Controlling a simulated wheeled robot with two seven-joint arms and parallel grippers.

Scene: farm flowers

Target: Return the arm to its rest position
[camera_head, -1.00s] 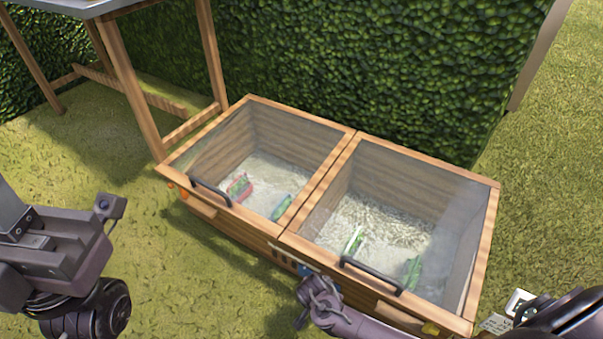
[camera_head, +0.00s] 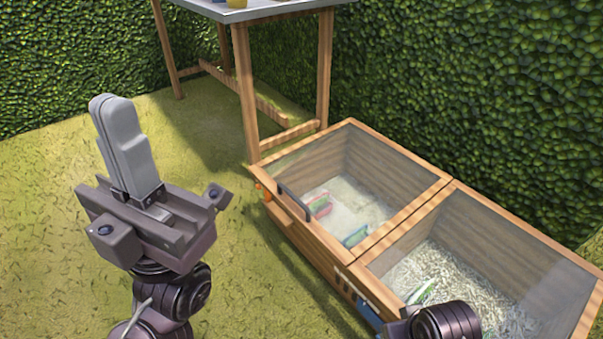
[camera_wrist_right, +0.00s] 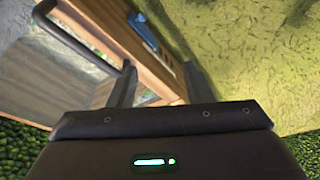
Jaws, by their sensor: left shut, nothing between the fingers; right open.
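My left gripper (camera_head: 112,106) stands upright at the left of the head view, over the grass. Its two grey fingers are pressed together with nothing between them, and it touches nothing. My right arm shows only as a dark joint at the bottom edge, in front of the wooden box; its gripper is not clear there. In the right wrist view my right gripper (camera_wrist_right: 162,84) is open, with its two dark fingers apart and no object held. The wooden box's front and a dark handle (camera_wrist_right: 78,38) lie beyond and left of the fingers.
The wooden box (camera_head: 402,220) has two glazed lids, the left one with a dark handle (camera_head: 294,202). Small coloured items lie inside. A wooden table (camera_head: 241,85) stands at the back before a hedge (camera_head: 440,80). Open grass (camera_head: 60,220) surrounds my left gripper.

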